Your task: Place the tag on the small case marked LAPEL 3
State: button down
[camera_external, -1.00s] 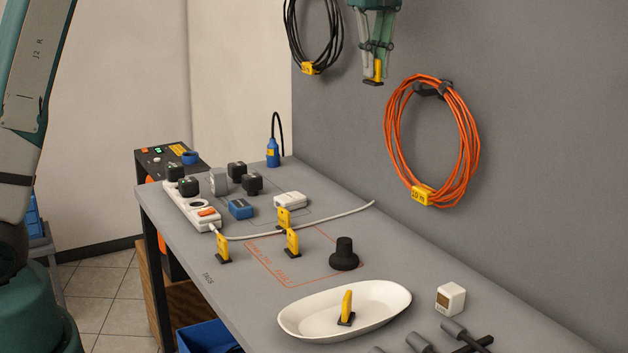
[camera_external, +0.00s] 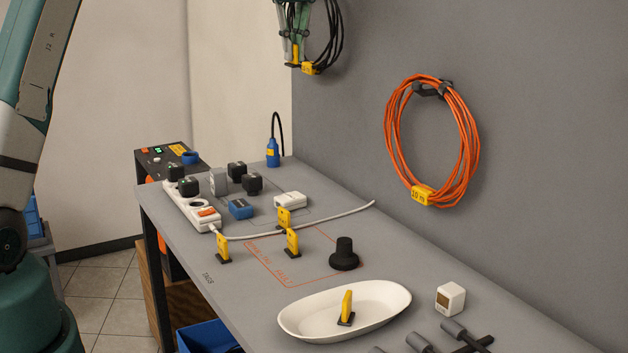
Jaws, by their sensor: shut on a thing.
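My gripper (camera_external: 295,58) is high over the far end of the bench, in front of the black cable coil in this view. It is shut on a yellow tag (camera_external: 296,54) with a dark foot, which hangs upright from the fingertips. No marking LAPEL 3 is readable at this size, so I cannot tell which thing is that case. Small box-like things on the bench below are a blue box (camera_external: 240,209), a white box (camera_external: 290,201) and a grey block (camera_external: 219,182).
A white power strip (camera_external: 191,208) with black plugs stands at the bench's left edge. Several yellow tags (camera_external: 292,242) stand mid-bench, and another stands in the white dish (camera_external: 390,301). A black knob (camera_external: 344,254), white cable and blue upright connector (camera_external: 273,152) also stand there. An orange coil (camera_external: 472,150) hangs on the wall.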

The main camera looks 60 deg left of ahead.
jog(key=shift+s+a, duration=0.4)
jog(key=shift+a, duration=0.45)
send_over(290, 196)
notch_tip(290, 196, down, 25)
jog(key=shift+f, duration=0.55)
jog(key=shift+f, duration=3.1)
jog(key=shift+f, duration=0.1)
jog(key=shift+d+f, duration=0.1)
jog(key=shift+f, duration=1.65)
jog(key=shift+f, duration=0.2)
